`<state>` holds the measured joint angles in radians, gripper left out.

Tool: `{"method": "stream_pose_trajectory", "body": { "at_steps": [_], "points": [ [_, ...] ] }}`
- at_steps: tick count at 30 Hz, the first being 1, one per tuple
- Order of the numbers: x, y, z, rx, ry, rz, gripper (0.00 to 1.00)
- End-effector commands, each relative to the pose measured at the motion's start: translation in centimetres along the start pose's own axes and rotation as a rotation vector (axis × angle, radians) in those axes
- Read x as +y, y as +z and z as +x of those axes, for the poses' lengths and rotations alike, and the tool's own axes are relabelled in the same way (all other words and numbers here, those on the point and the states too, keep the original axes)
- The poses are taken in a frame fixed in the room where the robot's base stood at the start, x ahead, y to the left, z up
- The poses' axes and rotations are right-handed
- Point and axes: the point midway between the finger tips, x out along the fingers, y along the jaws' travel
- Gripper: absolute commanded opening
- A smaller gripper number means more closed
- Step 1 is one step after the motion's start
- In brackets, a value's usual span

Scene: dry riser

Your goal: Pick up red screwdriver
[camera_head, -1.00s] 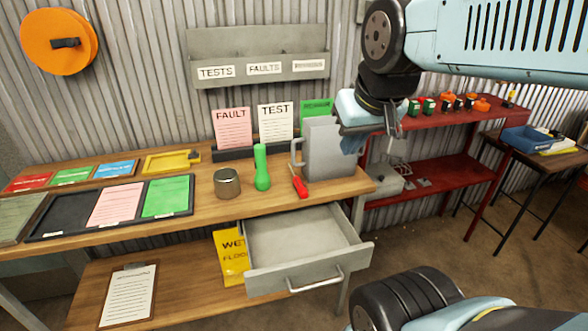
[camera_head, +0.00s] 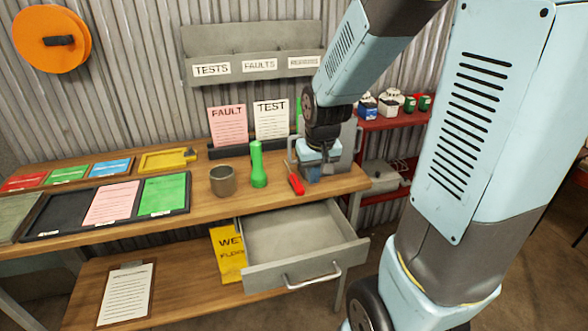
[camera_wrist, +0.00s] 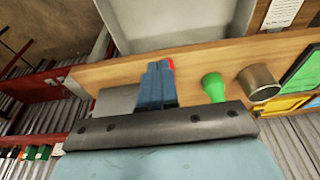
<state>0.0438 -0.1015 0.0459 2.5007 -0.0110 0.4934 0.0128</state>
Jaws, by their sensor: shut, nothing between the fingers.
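The red screwdriver (camera_head: 296,185) lies on the wooden bench top, right of the green torch-like object (camera_head: 258,165) and close to the front edge. My gripper (camera_head: 311,176) is low over the bench, just right of the screwdriver in the head view. In the wrist view, my gripper's blue fingers (camera_wrist: 158,82) are together and hold nothing. A small red part of the screwdriver (camera_wrist: 171,64) shows right beside the fingertips. The rest of it is hidden behind them there. I cannot tell whether the fingers touch it.
An open, empty-looking drawer (camera_head: 272,276) sticks out below the bench. A metal cup (camera_head: 223,181) stands left of the green object. A grey case (camera_head: 345,150) stands behind my gripper. Document trays (camera_head: 110,205) cover the left bench. A red shelf (camera_head: 388,121) is at right.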

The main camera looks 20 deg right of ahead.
Motion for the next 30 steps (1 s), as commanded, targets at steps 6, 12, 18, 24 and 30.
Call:
{"method": "stream_pose_trajectory", "body": {
  "at_steps": [6, 12, 18, 24, 30],
  "points": [
    [0.0, -0.1, 5.3, -0.057, -0.006, 0.0, 0.0],
    [0.0, -0.1, 7.5, -0.076, -0.009, 0.001, 0.0],
    [0.0, -1.1, 8.1, -0.078, -0.009, 0.001, 0.0],
    [0.0, -4.0, 8.8, -0.078, -0.009, 0.0, 0.0],
    [0.0, -7.5, 9.7, -0.079, -0.009, 0.0, 0.0]
  ]
}}
